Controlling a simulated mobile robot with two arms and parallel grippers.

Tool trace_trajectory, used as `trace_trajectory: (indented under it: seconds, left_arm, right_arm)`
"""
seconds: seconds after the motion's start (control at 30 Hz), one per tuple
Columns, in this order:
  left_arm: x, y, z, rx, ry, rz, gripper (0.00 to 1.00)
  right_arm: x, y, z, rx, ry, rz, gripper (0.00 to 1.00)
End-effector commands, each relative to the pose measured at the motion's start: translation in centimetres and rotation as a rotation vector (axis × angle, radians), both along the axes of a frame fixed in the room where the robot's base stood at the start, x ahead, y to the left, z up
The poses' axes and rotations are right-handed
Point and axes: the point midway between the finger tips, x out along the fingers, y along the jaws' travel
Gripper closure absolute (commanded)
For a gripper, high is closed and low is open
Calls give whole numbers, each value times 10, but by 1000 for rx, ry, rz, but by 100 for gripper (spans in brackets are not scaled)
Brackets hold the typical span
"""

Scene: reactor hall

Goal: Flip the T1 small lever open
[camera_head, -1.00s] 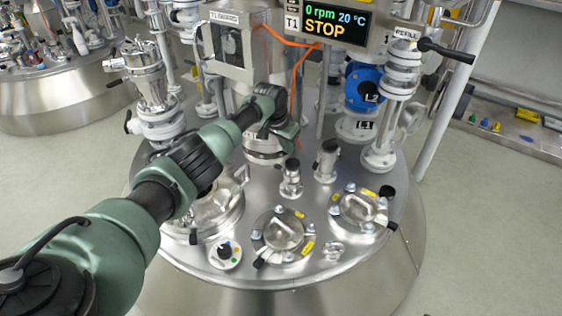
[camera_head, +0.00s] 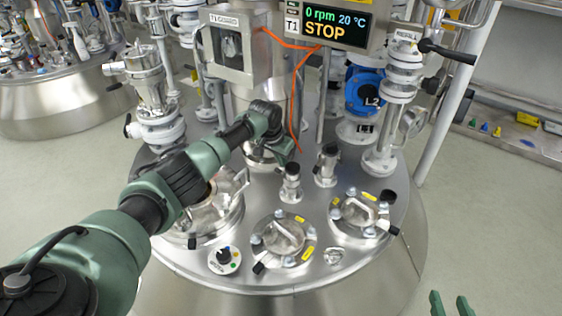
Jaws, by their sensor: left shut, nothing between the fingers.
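The T1 reactor has a steel lid (camera_head: 330,262) under a display (camera_head: 338,24) marked T1 that reads STOP. Two small round hatches, a front one (camera_head: 284,235) and a right one (camera_head: 360,210), each have a short black-ended lever (camera_head: 258,267) (camera_head: 393,230) at the rim. I cannot tell which part is the T1 small lever. My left arm reaches over the lid from the lower left. My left gripper (camera_head: 289,148) is shut and empty near the central neck, behind the short black-capped ports. My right gripper (camera_head: 452,304) shows only its green fingertips, spread apart, at the bottom right, away from the lid.
A larger open-framed hatch (camera_head: 218,207) lies under my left arm. A glass-and-metal column (camera_head: 150,95) stands at the left, white valve piping (camera_head: 398,85) at the right. Orange cables (camera_head: 298,95) hang behind my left gripper.

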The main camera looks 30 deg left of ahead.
Motion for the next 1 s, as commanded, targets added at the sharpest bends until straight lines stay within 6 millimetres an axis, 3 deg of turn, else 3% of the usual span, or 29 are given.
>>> trace_trajectory:
  seconds: [0.67,1.0]
  left_arm:
    - [-9,0,-2,-1,1,2,100]
    - [-11,1,-1,-1,2,39,100]
  right_arm:
    - [-4,-2,-7,-10,41,-2,64]
    - [-40,-18,-45,-68,292,-22,64]
